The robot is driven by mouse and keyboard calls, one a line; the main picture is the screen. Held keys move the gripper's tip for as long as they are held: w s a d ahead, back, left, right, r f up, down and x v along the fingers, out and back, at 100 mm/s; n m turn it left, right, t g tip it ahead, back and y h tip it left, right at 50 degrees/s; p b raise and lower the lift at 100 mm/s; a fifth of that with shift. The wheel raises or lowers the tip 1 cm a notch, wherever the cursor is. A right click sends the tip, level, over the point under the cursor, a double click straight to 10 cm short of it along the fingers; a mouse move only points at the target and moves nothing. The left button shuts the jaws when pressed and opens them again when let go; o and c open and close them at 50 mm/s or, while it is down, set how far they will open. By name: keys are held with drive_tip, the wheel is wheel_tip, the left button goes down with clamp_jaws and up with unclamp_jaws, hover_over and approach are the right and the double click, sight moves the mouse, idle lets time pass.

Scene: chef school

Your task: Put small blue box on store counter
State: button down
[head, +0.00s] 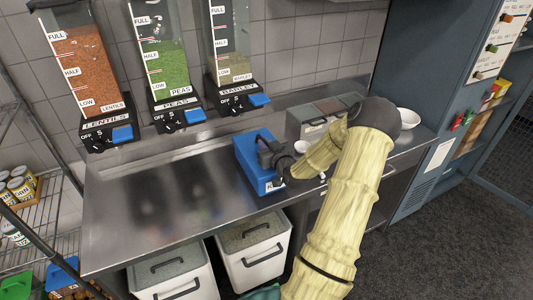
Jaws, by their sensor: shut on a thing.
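The small blue box (247,157) is at the middle of the steel store counter (150,215), with a white label low on its near face. My gripper (267,152) is black and shut on the box at its upper right side. My arm reaches in from the lower right and hides part of the counter behind it. The box is at or just above the counter top; I cannot tell whether its underside touches. The fingertips are partly hidden.
Lentil (88,65), pea (165,70) and barley (232,50) dispensers hang on the wall behind. Grey containers (308,120) and a white bowl (407,118) stand at the counter's right. White bins (255,262) sit below. The counter's left half is clear.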

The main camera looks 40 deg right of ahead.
drive_tip(key=shift+w, duration=0.1)
drive_tip(key=shift+f+p, duration=0.5)
drive_tip(key=shift+f, duration=1.65)
drive_tip(key=c, duration=1.5)
unclamp_jaws()
drive_tip(key=shift+o, duration=0.2)
drive_tip(key=b+v, duration=0.3)
drive_tip(key=v, duration=0.9)
